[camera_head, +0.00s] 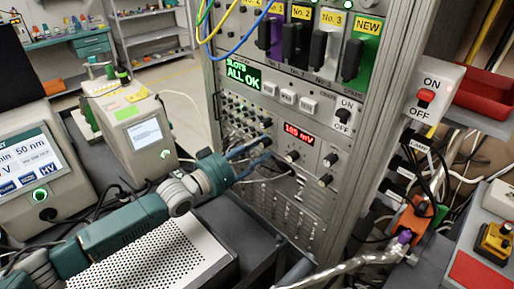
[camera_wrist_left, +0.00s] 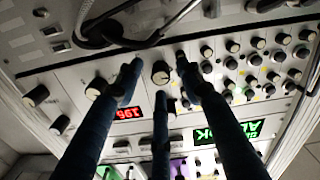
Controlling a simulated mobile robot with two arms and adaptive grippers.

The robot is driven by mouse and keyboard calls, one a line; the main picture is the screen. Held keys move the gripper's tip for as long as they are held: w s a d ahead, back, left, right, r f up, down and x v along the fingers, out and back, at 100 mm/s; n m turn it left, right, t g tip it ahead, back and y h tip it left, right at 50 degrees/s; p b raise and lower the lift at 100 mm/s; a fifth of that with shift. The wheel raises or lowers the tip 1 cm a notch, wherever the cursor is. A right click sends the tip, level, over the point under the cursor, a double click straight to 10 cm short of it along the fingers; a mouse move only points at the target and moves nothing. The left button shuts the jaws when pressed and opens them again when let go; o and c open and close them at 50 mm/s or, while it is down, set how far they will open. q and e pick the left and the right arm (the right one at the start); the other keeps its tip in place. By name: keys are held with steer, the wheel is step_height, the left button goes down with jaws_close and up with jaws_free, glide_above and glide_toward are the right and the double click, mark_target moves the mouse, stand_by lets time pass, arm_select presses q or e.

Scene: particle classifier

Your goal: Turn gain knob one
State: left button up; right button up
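My left gripper (camera_head: 272,158) reaches in from the left to the front panel of the tall grey instrument rack (camera_head: 335,195). In the left wrist view, my left gripper (camera_wrist_left: 160,66) has its dark fingers spread. A round black-and-silver knob (camera_wrist_left: 160,73) appears between the fingertips, with gaps at both sides; contact cannot be told. Near it is the red display (camera_wrist_left: 128,114), which also shows in the head view (camera_head: 299,133) with a reading in mV. Other panel knobs are a knob (camera_head: 292,156) below the display and one (camera_head: 325,180) to its lower right. I cannot read which knob is gain one.
Cables (camera_wrist_left: 110,30) loop across the panel close to the fingers. Small knobs and sockets (camera_wrist_left: 235,70) crowd one side. Above are a green "ALL OK" display (camera_head: 242,73) and an ON/OFF switch (camera_head: 342,116). A perforated metal box (camera_head: 150,260) lies below my left arm.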

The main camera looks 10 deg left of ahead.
arm_select(q)
jaws_close()
steer(key=shift+f+m, duration=0.1)
steer(key=shift+m, duration=1.6)
jaws_free()
steer(key=v, duration=1.2)
